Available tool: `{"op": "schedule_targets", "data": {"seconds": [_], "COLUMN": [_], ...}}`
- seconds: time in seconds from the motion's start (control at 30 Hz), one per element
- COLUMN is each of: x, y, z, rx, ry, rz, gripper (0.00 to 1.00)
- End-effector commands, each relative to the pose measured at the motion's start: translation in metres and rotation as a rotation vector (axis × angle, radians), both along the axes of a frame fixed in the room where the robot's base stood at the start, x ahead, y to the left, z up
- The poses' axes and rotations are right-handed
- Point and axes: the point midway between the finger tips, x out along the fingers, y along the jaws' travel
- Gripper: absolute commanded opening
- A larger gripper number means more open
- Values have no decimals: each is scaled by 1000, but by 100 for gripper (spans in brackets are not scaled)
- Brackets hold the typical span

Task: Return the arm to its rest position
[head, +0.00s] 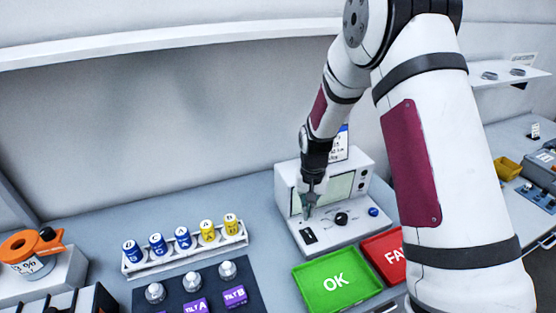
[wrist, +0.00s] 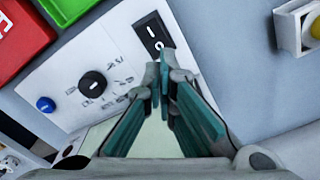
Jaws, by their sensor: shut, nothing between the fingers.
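My gripper (head: 309,207) is in front of the white instrument (head: 328,233) on the bench, low over its sloped front panel. In the wrist view, the fingertips of my gripper (wrist: 160,72) meet with nothing between them. They are close to a black rocker switch (wrist: 153,33); I cannot tell whether they touch it. A black knob (wrist: 93,84) and a blue button (wrist: 46,104) sit on the same panel. My arm reaches down from the top of the head view and hides part of the instrument.
A green OK tray (head: 315,296) and a red tray (head: 375,246) lie in front of the instrument. A white rack (head: 136,269) with several blue and yellow capped vials stands left. A dark mat (head: 210,277) holds several metal knobs. A shelf (head: 180,38) runs along the wall.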

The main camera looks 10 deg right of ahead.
Motion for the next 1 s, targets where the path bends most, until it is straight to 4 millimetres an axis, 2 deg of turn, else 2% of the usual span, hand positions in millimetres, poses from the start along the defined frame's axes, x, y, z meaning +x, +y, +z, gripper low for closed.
{"op": "schedule_targets", "data": {"seconds": [0.07, 0.17, 0.27, 0.47, 0.7, 1.0], "x": [0, 0, -3, -25, -68, -139], "y": [0, 0, 0, 0, 0, 0], "z": [2, 17, 47, 124, 202, 268], "rx": [0, 0, -1, -4, -14, -34], "ry": [-2, -18, -46, -122, -212, -322], "rz": [1, 8, 25, 73, 134, 208], "gripper": [0, 0, 0, 0, 0, 0]}}
